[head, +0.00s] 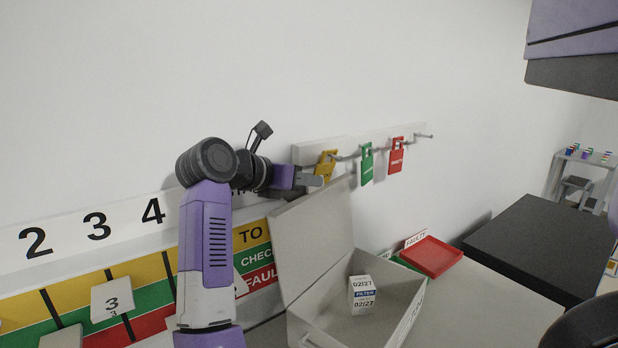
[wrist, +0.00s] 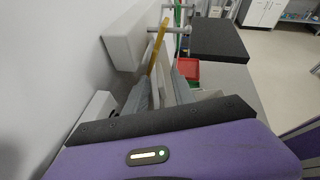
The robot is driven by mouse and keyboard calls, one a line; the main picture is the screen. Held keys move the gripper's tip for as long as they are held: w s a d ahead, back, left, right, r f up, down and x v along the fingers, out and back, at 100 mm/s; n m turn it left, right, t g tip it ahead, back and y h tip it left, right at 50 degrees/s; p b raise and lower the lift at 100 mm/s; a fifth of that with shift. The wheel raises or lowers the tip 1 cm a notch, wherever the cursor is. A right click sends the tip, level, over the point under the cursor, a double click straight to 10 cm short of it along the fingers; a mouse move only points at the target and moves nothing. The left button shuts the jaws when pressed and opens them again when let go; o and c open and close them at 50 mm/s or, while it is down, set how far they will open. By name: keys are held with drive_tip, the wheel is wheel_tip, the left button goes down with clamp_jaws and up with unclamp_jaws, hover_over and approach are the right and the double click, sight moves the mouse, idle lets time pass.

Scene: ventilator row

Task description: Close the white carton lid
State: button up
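The white carton (head: 400,322) stands on the bench in the head view with its lid (head: 315,235) raised and leaning back toward the wall. A small white filter box (head: 362,297) with a blue band sits inside it. My gripper (head: 312,180) is at the top edge of the lid, near the wall. In the wrist view my gripper's two grey fingers (wrist: 162,90) are apart, with a pale strip showing between them. I cannot tell whether that strip is the lid's edge, or whether the fingers touch it.
A wall rail (head: 350,146) carries yellow (head: 325,165), green (head: 367,163) and red (head: 396,156) tags. The yellow one is close to my gripper. A red tray (head: 431,256) lies right of the carton. A numbered, coloured board (head: 140,270) is at left.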

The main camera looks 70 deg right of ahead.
drive_tip(key=shift+s+d+f, duration=0.2)
drive_tip(key=shift+d+f, duration=0.1)
drive_tip(key=shift+d, duration=0.3)
clamp_jaws()
idle(1.1)
